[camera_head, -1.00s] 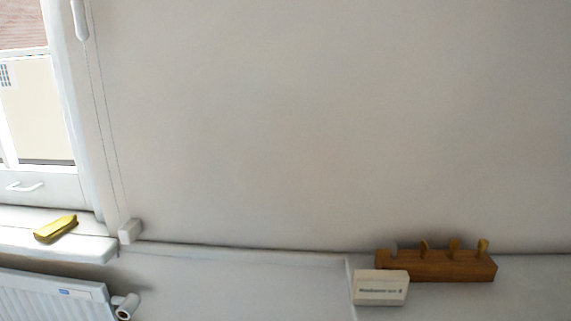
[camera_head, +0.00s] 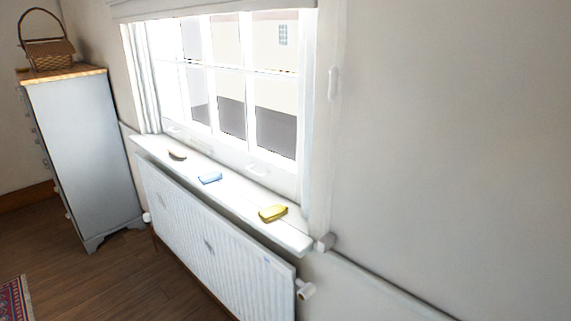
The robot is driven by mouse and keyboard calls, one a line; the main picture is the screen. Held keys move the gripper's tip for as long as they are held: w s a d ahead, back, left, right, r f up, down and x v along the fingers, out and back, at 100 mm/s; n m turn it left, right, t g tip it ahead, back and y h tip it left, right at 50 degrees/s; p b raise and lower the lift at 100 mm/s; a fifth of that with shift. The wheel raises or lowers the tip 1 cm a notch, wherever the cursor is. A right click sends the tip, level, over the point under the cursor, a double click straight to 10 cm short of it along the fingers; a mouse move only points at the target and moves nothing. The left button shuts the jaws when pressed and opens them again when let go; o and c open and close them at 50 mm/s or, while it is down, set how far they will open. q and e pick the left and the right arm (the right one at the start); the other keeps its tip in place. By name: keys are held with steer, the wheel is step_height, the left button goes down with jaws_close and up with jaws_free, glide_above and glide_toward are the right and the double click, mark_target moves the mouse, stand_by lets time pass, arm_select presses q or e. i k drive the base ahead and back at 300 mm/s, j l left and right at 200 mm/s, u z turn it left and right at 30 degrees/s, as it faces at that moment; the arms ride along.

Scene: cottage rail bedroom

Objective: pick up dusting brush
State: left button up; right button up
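Three small items lie apart on the white windowsill (camera_head: 232,195). A small brown item (camera_head: 177,154) with a pale lower edge is at the far left end and may be the dusting brush; it is too small to tell for sure. A flat blue item (camera_head: 210,178) lies in the middle. A yellow item (camera_head: 273,213) lies nearest, toward the right end. Neither of my grippers shows in the head view.
A white radiator (camera_head: 215,245) hangs below the sill, with a valve (camera_head: 305,289) at its right end. A grey chest of drawers (camera_head: 85,155) with a wicker basket (camera_head: 47,50) stands at left. Wooden floor (camera_head: 130,280) is clear; a patterned rug (camera_head: 16,302) lies lower left.

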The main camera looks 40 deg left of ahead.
mark_target(178, 153)
steer(key=u, duration=1.9)
